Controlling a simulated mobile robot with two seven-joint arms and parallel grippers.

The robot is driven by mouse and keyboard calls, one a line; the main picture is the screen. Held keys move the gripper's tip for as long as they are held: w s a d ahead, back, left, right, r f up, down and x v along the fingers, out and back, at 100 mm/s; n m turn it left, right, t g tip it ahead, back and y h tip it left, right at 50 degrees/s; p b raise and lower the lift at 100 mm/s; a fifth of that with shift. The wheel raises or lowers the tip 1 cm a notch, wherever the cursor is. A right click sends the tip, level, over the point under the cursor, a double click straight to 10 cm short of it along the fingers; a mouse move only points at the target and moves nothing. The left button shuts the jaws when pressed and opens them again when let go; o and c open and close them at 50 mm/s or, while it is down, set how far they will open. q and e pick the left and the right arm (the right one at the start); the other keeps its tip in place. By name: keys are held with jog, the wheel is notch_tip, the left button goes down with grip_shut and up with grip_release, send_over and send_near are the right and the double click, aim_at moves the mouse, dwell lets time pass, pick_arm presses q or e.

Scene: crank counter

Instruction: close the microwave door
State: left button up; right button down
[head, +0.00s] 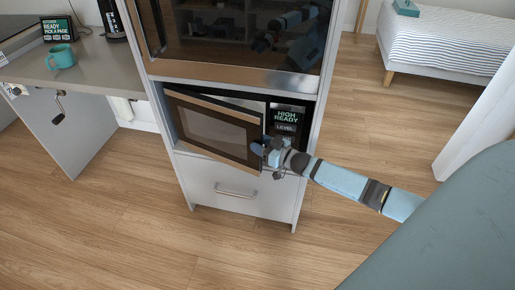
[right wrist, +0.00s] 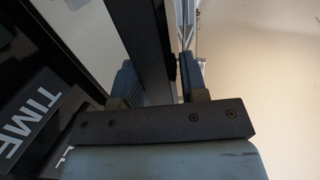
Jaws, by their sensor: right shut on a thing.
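The microwave (head: 288,128) sits in a niche of the tall cabinet. Its door (head: 212,129), dark glass in a dark frame with a light strip along the top, stands ajar, its right edge swung out from the control panel. My right gripper (head: 259,149) is at this right edge, low down, and is shut on the door. In the right wrist view, my right gripper's fingers (right wrist: 161,80) lie on both sides of the dark door edge (right wrist: 150,45). The hinge side is at the left. My left gripper is not in view.
A glossy oven (head: 235,40) is above the microwave and reflects an arm. A drawer (head: 228,188) with a bar handle is below. A counter (head: 95,70) with a teal mug (head: 61,56) stands left, with a crank (head: 59,104) on its front. Floor before the cabinet is clear.

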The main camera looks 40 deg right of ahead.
jog(key=c, duration=0.7)
grip_release()
jog(key=shift+s, duration=0.1)
jog(key=p+v, duration=0.1)
jog(key=v, duration=1.2)
jog(key=shift+s+d+p, duration=0.25)
jog(key=shift+s+p, duration=0.05)
jog(key=shift+p, duration=0.05)
